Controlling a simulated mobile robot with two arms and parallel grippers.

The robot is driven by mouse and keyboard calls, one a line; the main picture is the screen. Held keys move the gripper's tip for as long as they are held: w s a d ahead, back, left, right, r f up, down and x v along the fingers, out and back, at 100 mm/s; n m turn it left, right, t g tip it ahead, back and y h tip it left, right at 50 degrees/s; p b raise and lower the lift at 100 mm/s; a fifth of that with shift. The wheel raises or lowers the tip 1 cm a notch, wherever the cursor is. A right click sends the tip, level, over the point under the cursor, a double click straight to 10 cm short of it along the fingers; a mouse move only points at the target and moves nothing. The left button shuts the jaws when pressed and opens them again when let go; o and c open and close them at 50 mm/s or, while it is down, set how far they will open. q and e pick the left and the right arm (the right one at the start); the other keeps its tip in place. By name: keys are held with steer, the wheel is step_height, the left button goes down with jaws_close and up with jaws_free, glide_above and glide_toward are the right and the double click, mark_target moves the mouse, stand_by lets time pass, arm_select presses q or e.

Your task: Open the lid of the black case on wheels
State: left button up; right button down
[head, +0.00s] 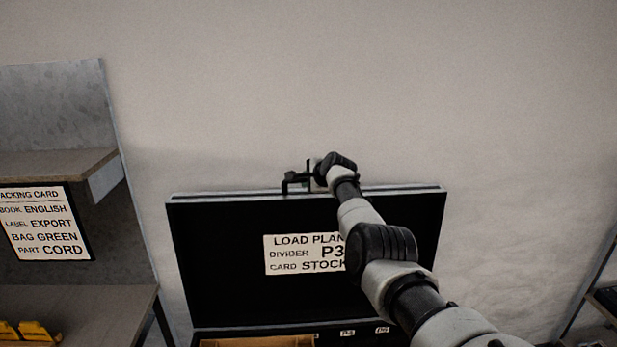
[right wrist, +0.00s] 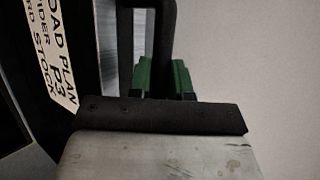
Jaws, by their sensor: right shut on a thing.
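The black case (head: 300,327) stands below, with its lid (head: 215,255) raised to about upright. A white label (head: 285,255) reading LOAD PLAN is on the lid's inner face; my right arm covers its right end. The lid also shows at the left of the right wrist view (right wrist: 25,85). My right gripper (head: 305,180) is at the lid's top edge, shut on the black lid handle (right wrist: 166,35). Green finger pads show beside the handle in the right wrist view. The case's wheels are out of view. My left gripper is not in view.
A shelf unit (head: 75,165) with a packing card (head: 45,223) stands at the left, with yellow items (head: 30,331) on its lower board. A plain wall (head: 400,80) is behind the lid. Part of another rack (head: 603,300) shows at the right edge.

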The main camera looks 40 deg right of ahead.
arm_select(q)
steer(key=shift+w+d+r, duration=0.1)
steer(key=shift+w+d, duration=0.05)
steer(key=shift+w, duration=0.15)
arm_select(e)
steer(key=shift+w+d+f, duration=0.1)
steer(key=shift+w+f, duration=0.15)
steer(key=shift+f, duration=0.05)
steer(key=c, duration=1.1)
jaws_free()
steer(key=shift+o, duration=0.2)
steer(key=shift+r, duration=0.1)
steer(key=shift+r, duration=0.1)
